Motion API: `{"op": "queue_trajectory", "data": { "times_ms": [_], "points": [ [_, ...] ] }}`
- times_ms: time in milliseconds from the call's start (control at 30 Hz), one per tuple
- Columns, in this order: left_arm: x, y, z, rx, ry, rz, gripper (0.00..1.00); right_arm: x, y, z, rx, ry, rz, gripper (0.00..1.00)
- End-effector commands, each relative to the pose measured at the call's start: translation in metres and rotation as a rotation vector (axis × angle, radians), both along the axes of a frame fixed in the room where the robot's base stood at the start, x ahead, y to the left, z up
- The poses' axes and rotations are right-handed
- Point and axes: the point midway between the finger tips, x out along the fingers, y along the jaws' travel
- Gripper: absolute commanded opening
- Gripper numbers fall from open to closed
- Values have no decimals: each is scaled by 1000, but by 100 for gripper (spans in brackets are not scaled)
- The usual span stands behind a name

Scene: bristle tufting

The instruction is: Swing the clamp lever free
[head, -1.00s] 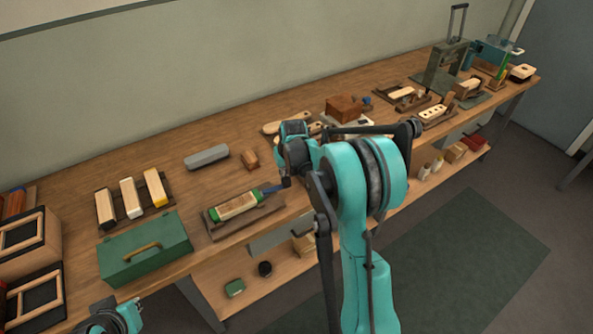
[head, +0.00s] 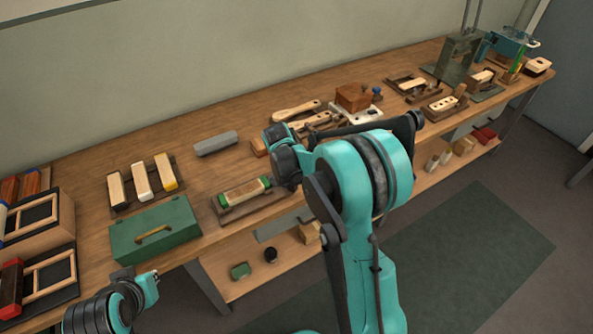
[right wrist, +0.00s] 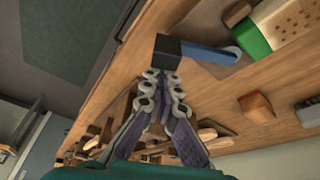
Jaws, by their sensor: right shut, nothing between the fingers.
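The clamp holds a pale brush block (head: 244,191) between green ends on a dark wooden base (head: 222,217). Its blue lever (right wrist: 212,55) with a black end (right wrist: 167,51) shows in the right wrist view, beside a green end (right wrist: 251,38). In the head view my right arm hides the lever. My right gripper (right wrist: 164,82) is shut and empty, its fingertips right at the black end; I cannot tell whether they touch. My left gripper (head: 138,282) is at the lower left of the head view, left of the clamp; its fingers are unclear.
A green toolbox (head: 160,232) stands left of the clamp. A grey bar (head: 215,143) and a small wooden block (head: 258,147) lie behind it. The block also shows in the right wrist view (right wrist: 256,107). Several pale blocks sit in a rack (head: 121,207). Bare tabletop lies between these.

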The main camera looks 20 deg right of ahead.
Motion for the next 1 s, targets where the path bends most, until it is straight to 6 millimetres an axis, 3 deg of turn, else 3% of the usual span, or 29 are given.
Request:
{"op": "queue_trajectory", "data": {
  "times_ms": [267,1000],
  "points": [
    [0,0,2,0,0,0,0,-12,16,0,-1,1,-239,0],
    [0,0,4,0,0,0,0,-22,36,-1,4,2,-240,0]
  ]
}}
